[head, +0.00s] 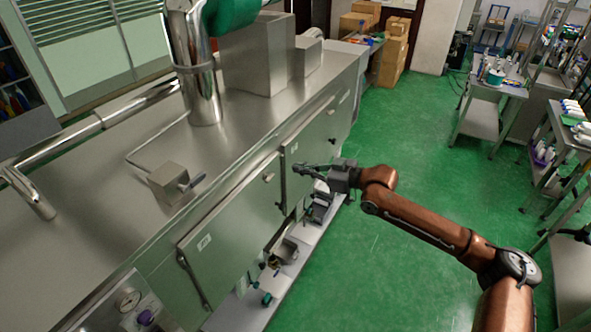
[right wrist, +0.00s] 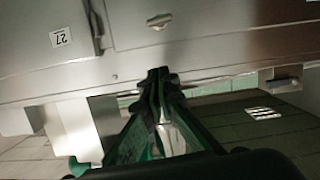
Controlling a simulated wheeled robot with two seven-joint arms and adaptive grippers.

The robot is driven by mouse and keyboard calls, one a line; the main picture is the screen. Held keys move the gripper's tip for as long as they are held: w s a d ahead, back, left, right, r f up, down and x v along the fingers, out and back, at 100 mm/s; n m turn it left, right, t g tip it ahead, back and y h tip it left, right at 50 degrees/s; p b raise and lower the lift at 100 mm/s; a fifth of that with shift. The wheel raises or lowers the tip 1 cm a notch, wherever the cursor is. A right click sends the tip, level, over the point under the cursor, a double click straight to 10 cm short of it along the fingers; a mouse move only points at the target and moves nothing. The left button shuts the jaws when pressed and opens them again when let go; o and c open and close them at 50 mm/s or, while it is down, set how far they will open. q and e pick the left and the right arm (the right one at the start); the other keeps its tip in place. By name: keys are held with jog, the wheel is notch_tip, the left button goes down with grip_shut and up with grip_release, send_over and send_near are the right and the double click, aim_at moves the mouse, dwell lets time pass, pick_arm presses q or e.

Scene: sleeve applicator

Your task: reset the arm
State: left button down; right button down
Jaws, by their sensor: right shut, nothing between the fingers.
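My right arm (head: 420,222) is copper-coloured and reaches in from the lower right of the head view. Its gripper (head: 303,170) is shut and empty, in front of the side panels of the steel machine (head: 235,215). In the right wrist view the fingertips (right wrist: 158,75) are together, pointing toward the machine's lower panel edge. I cannot tell the exact gap between the fingertips and the panel. My left gripper does not show in either view.
A low ledge with fittings (head: 288,250) runs along the machine's foot, below the gripper. Carts with bottles (head: 490,80) stand at the right, and cardboard boxes (head: 393,55) are stacked at the back.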

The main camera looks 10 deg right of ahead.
dwell(0.3)
